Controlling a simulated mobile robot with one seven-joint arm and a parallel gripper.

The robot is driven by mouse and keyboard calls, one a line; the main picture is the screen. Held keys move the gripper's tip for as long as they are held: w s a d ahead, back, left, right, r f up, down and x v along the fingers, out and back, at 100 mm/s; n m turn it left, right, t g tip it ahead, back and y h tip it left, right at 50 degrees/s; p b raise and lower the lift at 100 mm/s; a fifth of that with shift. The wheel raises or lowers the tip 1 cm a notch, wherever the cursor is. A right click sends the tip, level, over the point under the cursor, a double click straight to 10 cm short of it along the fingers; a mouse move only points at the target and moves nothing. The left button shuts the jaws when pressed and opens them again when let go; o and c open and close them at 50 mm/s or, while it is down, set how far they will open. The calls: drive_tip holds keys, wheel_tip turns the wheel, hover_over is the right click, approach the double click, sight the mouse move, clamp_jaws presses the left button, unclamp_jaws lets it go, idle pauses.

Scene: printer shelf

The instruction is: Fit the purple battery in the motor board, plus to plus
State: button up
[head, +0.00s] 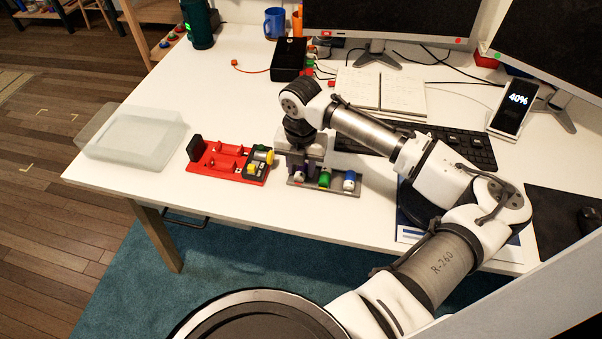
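The red motor board (223,173) lies on the white table, left of my gripper. It has a black block at its left end, red upright holders in the middle and a yellow-and-black part at its right end. A small grey battery tray (335,188) sits to its right. The purple battery (299,175) is at the tray's left end, mostly hidden by my gripper. A green battery (324,179) and a blue-and-white battery (349,182) stand beside it. My gripper (298,172) points down at the purple battery; its finger gap is too small to judge.
A translucent bin (137,141) stands at the table's left edge. Behind my arm are an open notebook (381,92), a keyboard (455,147), a black box (289,60) with cables and a phone (512,108) showing 40%. The table in front of the motor board is bare.

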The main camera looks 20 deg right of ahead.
sight(300, 169)
clamp_jaws()
drive_tip(key=shift+r+p, duration=3)
drive_tip(key=shift+r, duration=0.6)
drive_tip(key=shift+w+a+f, duration=0.1)
